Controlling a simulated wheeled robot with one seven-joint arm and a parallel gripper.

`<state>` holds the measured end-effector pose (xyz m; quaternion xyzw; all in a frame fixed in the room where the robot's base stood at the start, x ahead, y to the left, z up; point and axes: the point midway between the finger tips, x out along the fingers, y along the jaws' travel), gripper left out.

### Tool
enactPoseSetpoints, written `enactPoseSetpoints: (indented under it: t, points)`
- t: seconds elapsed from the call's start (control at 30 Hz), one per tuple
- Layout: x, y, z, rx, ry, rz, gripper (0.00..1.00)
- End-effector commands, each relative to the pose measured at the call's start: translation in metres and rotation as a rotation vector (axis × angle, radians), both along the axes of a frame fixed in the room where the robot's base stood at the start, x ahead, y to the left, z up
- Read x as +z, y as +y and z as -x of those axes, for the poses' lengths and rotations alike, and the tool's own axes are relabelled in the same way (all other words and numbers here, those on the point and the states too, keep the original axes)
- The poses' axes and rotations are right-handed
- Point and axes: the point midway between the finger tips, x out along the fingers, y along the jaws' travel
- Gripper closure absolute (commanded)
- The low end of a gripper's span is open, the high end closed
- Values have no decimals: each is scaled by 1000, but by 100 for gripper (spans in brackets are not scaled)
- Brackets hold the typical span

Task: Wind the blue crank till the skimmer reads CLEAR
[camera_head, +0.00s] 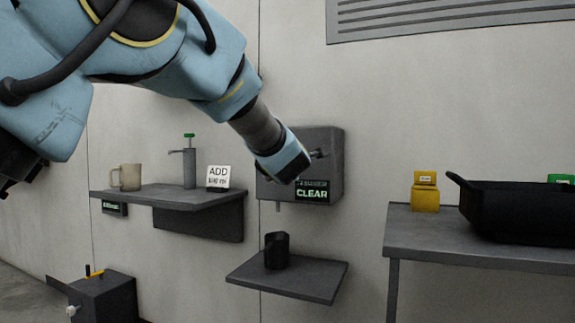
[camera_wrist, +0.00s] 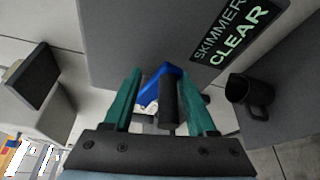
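The skimmer is a grey wall box (camera_head: 328,140). Its display (camera_head: 312,193) shows green letters reading CLEAR, with SKIMMER above, and the wrist view shows the same words on its display (camera_wrist: 236,32). The blue crank (camera_wrist: 150,90) has a dark cylindrical handle (camera_wrist: 168,103). My gripper (camera_wrist: 164,82) has its teal fingers apart, with the handle between them, nearer the right finger; I cannot tell if they touch. In the head view my gripper (camera_head: 297,166) is at the box's front, and the crank is mostly hidden.
A black mug (camera_head: 277,252) stands on a low shelf (camera_head: 312,281) under the box. A left shelf (camera_head: 165,200) holds a beige mug (camera_head: 127,177), a pump (camera_head: 190,165) and an ADD card (camera_head: 218,176). A table (camera_head: 480,252) at right holds a yellow box (camera_head: 425,192) and black tray (camera_head: 520,212).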

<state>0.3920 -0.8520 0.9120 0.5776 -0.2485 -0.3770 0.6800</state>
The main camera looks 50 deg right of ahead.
Motion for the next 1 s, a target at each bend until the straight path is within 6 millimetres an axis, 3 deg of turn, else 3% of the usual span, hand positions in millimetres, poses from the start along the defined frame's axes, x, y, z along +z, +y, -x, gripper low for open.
enactPoseSetpoints:
  t: [0.63, 1.0]
  points:
    - [8, 4, 1, 2, -6, 9, 45]
    - [14, 56, 40, 0, -4, 9, 45]
